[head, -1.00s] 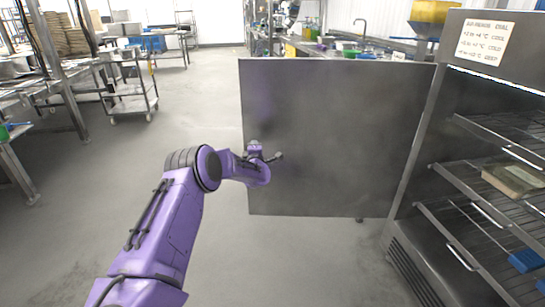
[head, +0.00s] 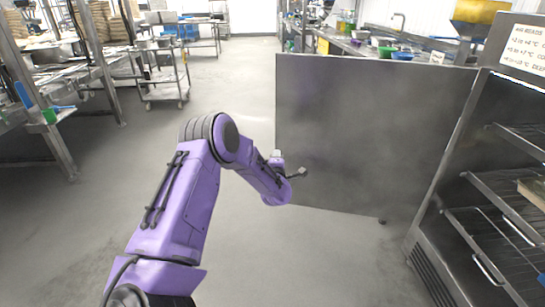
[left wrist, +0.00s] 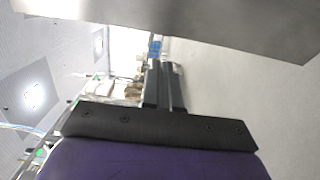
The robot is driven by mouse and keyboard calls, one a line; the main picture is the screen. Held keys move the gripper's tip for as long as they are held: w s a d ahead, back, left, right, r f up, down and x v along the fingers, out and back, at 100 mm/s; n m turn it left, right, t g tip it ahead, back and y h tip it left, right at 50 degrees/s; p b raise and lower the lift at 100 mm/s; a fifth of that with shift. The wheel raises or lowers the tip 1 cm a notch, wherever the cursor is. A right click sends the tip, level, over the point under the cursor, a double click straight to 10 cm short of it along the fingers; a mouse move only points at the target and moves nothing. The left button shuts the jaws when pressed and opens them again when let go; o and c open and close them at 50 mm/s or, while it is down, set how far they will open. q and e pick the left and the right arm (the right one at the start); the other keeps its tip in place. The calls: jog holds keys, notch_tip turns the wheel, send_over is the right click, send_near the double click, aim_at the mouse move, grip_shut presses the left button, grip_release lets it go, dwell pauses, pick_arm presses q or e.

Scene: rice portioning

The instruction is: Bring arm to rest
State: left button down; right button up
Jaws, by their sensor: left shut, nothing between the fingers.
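My purple left arm comes in from the bottom left of the head view, bends at the elbow and reaches right, in front of the open steel fridge door (head: 375,130). In the head view its wrist is near the door's left part, and the fingers are hard to make out there. In the left wrist view my left gripper (left wrist: 163,75) is shut, its dark fingers side by side with nothing between them. A grey metal surface, probably the door, crosses the top of that view, and the gripper looks apart from it. My right gripper is not in view.
The steel fridge (head: 455,195) stands open at the right, with wire shelves. A wheeled cart (head: 163,75) and steel racks stand at the left. A counter with tubs is behind the door. The grey floor (head: 70,220) is clear left of my arm.

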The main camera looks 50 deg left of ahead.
pick_arm(q)
jog(key=s, duration=0.1)
jog(key=s+d, duration=0.1)
jog(key=shift+s+d, duration=0.2)
jog(key=shift+s, duration=0.1)
